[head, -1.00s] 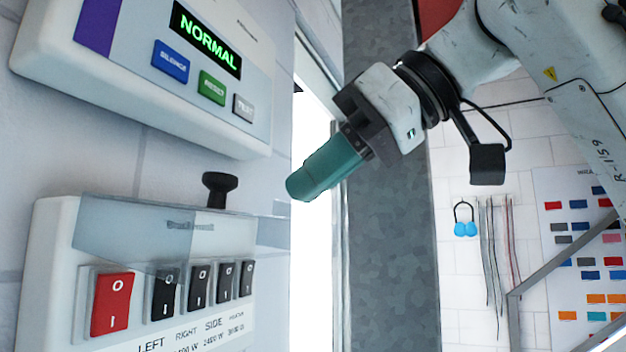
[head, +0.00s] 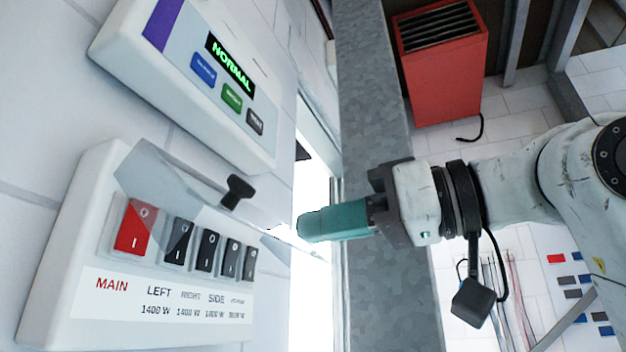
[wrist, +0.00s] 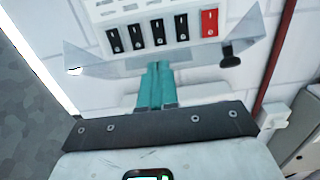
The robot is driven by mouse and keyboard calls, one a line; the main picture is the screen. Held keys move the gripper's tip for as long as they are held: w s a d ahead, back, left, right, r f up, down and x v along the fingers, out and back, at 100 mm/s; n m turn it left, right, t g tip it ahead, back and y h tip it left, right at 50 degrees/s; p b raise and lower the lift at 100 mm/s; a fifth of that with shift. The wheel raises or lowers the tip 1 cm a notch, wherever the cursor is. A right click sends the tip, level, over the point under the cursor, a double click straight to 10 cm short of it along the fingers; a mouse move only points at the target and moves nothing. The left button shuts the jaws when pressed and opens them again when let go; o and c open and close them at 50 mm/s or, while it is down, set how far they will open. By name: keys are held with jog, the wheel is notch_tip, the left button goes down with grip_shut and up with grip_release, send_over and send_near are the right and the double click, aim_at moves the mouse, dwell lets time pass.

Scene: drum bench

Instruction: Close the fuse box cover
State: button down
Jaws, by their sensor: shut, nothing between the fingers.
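The fuse box (head: 62,262) is a white wall box with a red main switch (head: 133,228) and several black switches. Its clear cover (head: 160,180) stands raised and tilted out from the box, leaving the lower switches and labels uncovered. A black knob (head: 237,192) is on the cover. My gripper (head: 303,227) has teal fingers, shut and empty, pointing left at the cover's right end. In the wrist view, my gripper (wrist: 156,66) overlaps the cover (wrist: 205,60), with the knob (wrist: 229,55) to its right. I cannot tell whether the fingertips touch the cover.
A white panel (head: 185,125) with a green NORMAL display and buttons is mounted above the fuse box. A grey column (head: 375,110) stands behind my gripper. A red vented box (head: 445,75) is at the upper right. Open space lies right of the fuse box front.

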jog(key=w+a+f+t+y+b, duration=0.2)
jog(key=a+f+y+b, duration=0.5)
jog(key=f+b, duration=0.3)
jog(key=shift+w+a+f+t+y, duration=0.35)
jog(key=shift+f+t+y, duration=0.05)
jog(key=shift+f, duration=0.3)
